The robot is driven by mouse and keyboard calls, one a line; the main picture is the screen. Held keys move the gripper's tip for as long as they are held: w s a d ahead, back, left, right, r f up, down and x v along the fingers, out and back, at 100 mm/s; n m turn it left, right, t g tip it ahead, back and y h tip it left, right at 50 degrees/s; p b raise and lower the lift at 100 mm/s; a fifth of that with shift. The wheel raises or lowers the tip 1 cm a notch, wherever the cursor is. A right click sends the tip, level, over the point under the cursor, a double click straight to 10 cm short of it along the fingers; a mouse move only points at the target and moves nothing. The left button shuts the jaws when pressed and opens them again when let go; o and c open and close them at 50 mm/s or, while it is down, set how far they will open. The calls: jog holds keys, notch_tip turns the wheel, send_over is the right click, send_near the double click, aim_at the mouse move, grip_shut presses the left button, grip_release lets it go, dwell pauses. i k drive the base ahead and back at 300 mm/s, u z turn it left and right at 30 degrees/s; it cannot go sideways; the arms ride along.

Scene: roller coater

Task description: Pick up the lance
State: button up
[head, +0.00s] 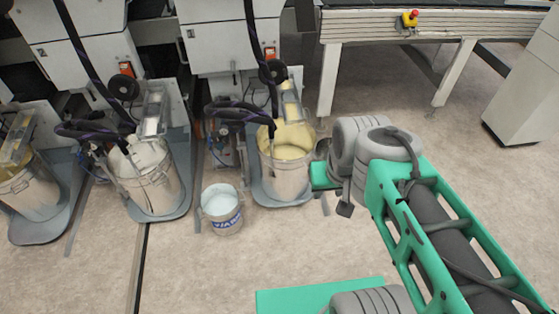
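Slim metal lances stand in the open pails under the machine, with dark hoses running to them. One lance (271,130) is in the right pail (286,178), which holds pale yellow liquid. Another lance (131,153) is in the middle pail (154,188). I cannot tell which lance is meant. My arm reaches in from the right, and its wrist end is just right of the right pail. A small dark part there looks like my gripper (345,209). Its fingers are too small and too hidden to read, and no lance shows in it.
A small white bucket (222,215) with pale liquid stands on the floor left of the right pail. Another pail (30,190) stands at far left. A conveyor table (440,24) with a red emergency button (410,17) is behind.

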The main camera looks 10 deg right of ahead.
aim_at(271, 133)
jog(key=z, duration=1.15)
jog(key=i, duration=2.4)
jog(key=u, duration=4.4)
jog(key=i, duration=1)
